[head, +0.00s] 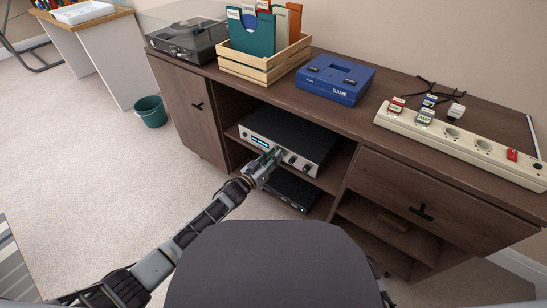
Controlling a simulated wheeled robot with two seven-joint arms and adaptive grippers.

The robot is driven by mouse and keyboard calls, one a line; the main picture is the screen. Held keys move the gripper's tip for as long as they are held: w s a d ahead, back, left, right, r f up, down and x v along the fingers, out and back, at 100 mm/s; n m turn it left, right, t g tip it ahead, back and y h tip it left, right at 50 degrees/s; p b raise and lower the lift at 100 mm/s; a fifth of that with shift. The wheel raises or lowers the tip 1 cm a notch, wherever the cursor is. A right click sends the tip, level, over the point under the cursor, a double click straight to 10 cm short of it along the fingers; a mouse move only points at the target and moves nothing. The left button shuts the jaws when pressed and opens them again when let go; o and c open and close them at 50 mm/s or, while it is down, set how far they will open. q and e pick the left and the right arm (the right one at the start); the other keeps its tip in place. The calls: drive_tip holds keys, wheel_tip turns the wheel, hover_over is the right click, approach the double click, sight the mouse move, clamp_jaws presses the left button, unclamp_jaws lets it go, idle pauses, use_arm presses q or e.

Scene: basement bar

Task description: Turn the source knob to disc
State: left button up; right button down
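A silver-fronted amplifier with a black top (295,131) sits on the upper open shelf of the brown cabinet. Its front has a lit display at the left and round knobs (292,160) towards the right. Labels are too small to read, so I cannot tell which knob is the source knob or where it points. My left gripper (275,156) is at the amplifier's front, just left of the visible knobs. It covers part of the panel; whether its fingers touch or grip a knob cannot be told. My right gripper is out of view.
The brown cabinet (185,110) carries a turntable (188,40), a wooden crate of records (245,68), a blue game console (336,80) and a power strip (460,142). A dark box (290,190) sits on the shelf below the amplifier. A green bin (151,112) stands on open carpet.

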use_arm(q)
clamp_jaws()
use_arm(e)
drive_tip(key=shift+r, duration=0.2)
use_arm(q)
drive_tip(key=shift+s+d+m+p, duration=0.1)
drive_tip(key=shift+m+p, duration=1.7)
drive_tip(key=shift+m, duration=3.9)
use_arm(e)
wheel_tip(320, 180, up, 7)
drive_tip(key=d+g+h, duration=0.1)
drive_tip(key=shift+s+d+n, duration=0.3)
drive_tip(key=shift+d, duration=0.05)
use_arm(q)
drive_tip(key=o, duration=0.6)
unclamp_jaws()
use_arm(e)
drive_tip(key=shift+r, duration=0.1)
